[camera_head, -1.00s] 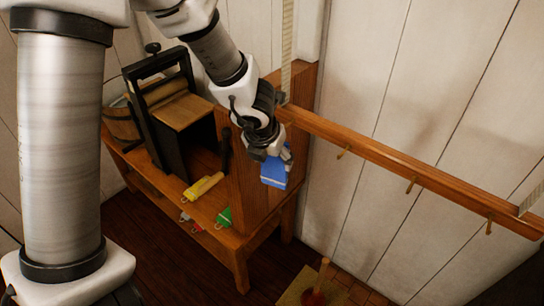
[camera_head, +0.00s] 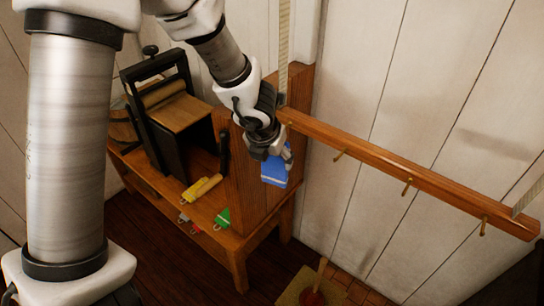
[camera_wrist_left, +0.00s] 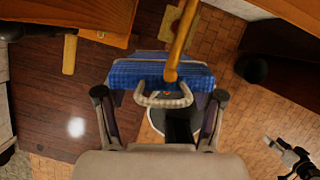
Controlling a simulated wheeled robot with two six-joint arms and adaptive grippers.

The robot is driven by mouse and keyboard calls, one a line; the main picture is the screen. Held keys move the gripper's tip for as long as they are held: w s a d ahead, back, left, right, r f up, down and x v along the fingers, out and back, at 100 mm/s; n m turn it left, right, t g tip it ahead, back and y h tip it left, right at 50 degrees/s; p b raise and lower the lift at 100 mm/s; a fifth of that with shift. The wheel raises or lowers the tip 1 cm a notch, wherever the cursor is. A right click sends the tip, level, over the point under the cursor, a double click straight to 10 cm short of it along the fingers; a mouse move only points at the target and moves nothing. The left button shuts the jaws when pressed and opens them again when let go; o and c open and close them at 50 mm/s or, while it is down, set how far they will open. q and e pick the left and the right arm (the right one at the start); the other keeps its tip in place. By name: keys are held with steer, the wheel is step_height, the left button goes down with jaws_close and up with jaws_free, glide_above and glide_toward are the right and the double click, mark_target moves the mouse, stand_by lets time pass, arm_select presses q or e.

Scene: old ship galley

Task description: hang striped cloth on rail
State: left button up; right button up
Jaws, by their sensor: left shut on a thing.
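My left gripper (camera_head: 276,160) is shut on a blue cloth (camera_head: 274,172) with a pale stripe, held in the air beside the bench's tall wooden side. In the left wrist view, the cloth (camera_wrist_left: 150,76) looks blue checked and lies crosswise beyond the gripper (camera_wrist_left: 160,108); a pale loop (camera_wrist_left: 150,101) on it is between the fingers. The wooden rail (camera_head: 375,157) runs along the white wall, right of the gripper, with brass hooks (camera_head: 407,187) below it.
The wooden bench (camera_head: 236,246) carries a black-framed mangle (camera_head: 165,120), a yellow item (camera_head: 201,188) and a green item (camera_head: 223,218). A wooden-handled thing with a red base (camera_head: 315,296) stands on the floor below the rail. The wall below the rail is clear.

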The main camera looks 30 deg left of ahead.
arm_select(q)
steer(key=shift+w+r, duration=0.1)
stand_by(0.3)
steer(key=shift+w+d+p, duration=0.1)
steer(key=shift+w+p, duration=0.5)
steer(key=shift+w, duration=0.05)
steer(key=shift+w+f, duration=0.3)
steer(key=shift+f, duration=0.25)
stand_by(0.6)
steer(key=o, duration=1.2)
steer(key=shift+o, duration=0.2)
